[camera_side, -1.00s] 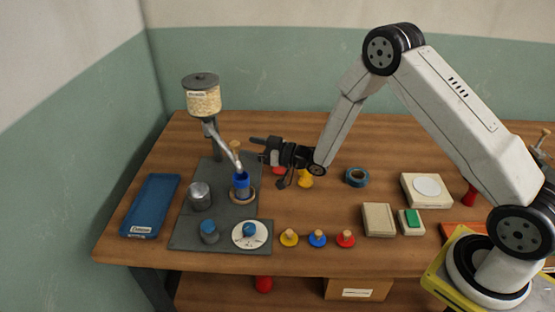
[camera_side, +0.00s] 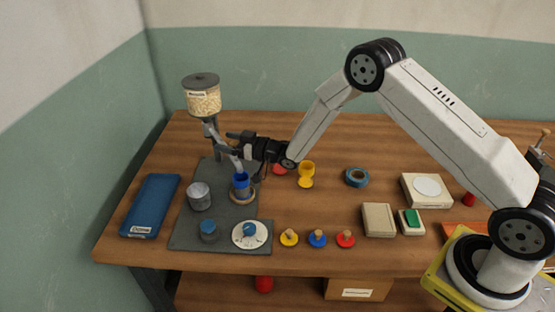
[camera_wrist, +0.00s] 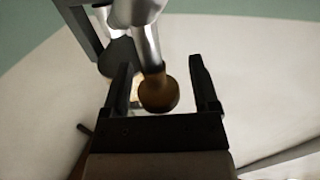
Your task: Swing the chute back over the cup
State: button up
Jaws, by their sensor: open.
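The grey metal chute (camera_side: 212,133) slopes down from the hopper (camera_side: 203,97). In the side view its lower end appears close above the back of the blue cup (camera_side: 241,184); whether it is exactly over the cup I cannot tell. The cup stands on a round ring on the grey plate. My gripper (camera_side: 236,146) is at the chute, partly hiding it. In the wrist view my open gripper (camera_wrist: 163,88) has the chute's round brown knob (camera_wrist: 158,93) between its fingers, nearer the left one, with no clear contact. The chute's metal tube (camera_wrist: 147,45) shows above the knob.
A metal pot (camera_side: 200,197) stands left of the cup. A white dial (camera_side: 245,238) with a blue knob is in front. A blue tray (camera_side: 151,206) lies at the left. Several coloured knobs line the front.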

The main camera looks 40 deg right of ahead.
jog(key=shift+c, duration=0.2)
grip_shut()
dwell(1.2)
